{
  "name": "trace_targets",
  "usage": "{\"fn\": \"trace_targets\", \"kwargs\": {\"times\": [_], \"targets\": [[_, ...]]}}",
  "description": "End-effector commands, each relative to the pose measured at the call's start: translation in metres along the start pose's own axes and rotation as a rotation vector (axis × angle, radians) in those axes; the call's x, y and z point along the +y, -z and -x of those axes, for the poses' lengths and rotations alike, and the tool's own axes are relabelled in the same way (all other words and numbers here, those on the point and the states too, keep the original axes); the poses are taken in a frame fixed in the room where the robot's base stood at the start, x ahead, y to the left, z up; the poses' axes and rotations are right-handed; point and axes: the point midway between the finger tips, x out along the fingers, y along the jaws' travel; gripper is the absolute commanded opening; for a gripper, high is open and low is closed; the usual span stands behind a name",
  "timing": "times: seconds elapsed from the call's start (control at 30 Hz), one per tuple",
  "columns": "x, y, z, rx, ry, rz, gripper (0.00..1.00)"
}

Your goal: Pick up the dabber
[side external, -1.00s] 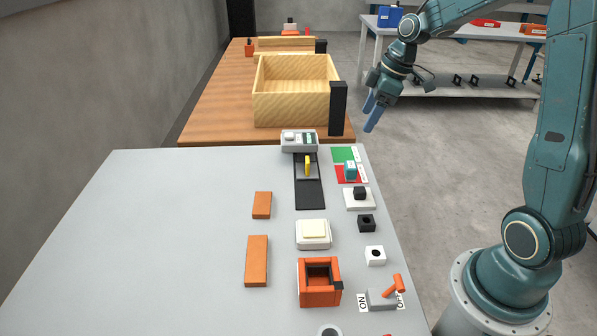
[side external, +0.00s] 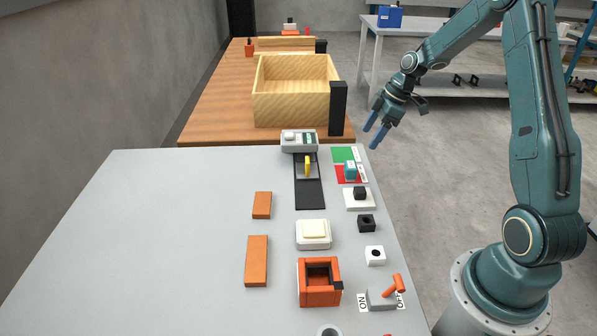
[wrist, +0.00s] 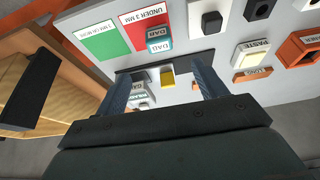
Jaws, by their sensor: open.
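The dabber (side external: 350,171) is a small teal block with a pale top, standing on the red part of a card near the panel's right edge. In the wrist view the dabber (wrist: 159,41) shows lettering that reads DAB, and it lies beyond my fingertips, roughly between them in the picture. My gripper (side external: 369,139) is open and empty, in the air to the upper right of the dabber and apart from it. Its two blue fingers are spread wide in the wrist view (wrist: 160,72).
The green part of the card (side external: 343,154) lies behind the dabber. A white base with a black knob (side external: 359,195) stands in front of it. A black strip with a yellow piece (side external: 308,166) lies to its left. A black post (side external: 338,108) stands beside a wooden box (side external: 290,103).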

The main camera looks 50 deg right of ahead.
Motion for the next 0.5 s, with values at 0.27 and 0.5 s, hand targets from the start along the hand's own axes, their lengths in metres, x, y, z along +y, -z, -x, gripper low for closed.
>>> {"fn": "trace_targets", "kwargs": {"times": [0.27, 0.5], "targets": [[-0.001, 0.000, -0.041, -0.001, 0.005, 0.001, 0.71], [-0.001, 0.000, -0.068, -0.002, 0.002, 0.000, 0.71]]}}
